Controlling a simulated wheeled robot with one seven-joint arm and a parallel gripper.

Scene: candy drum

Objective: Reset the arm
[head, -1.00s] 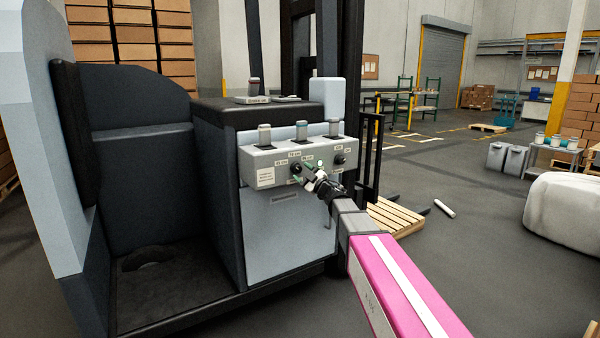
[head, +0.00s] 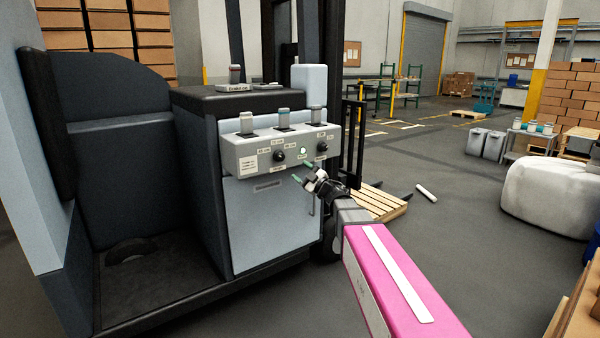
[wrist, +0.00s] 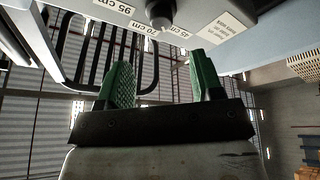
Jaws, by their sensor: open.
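My gripper (head: 302,172) is at the end of my arm, in front of the grey control panel (head: 243,160) on the forklift-like vehicle. Its two green fingers are spread apart with nothing between them. In the wrist view my gripper (wrist: 160,85) also shows open and empty, below the panel's labelled underside edge (wrist: 118,6). A dark knob (wrist: 160,12) sits above and between the fingertips in that view. The head view shows a small gap between the fingertips and the panel's lower edge, though contact is hard to judge.
The panel carries levers (head: 283,118), black knobs (head: 279,155) and a lit button (head: 303,150). A pallet (head: 375,203) lies right of the vehicle. A white wrapped bale (head: 548,193) stands further right. Open floor (head: 470,260) lies right of my arm.

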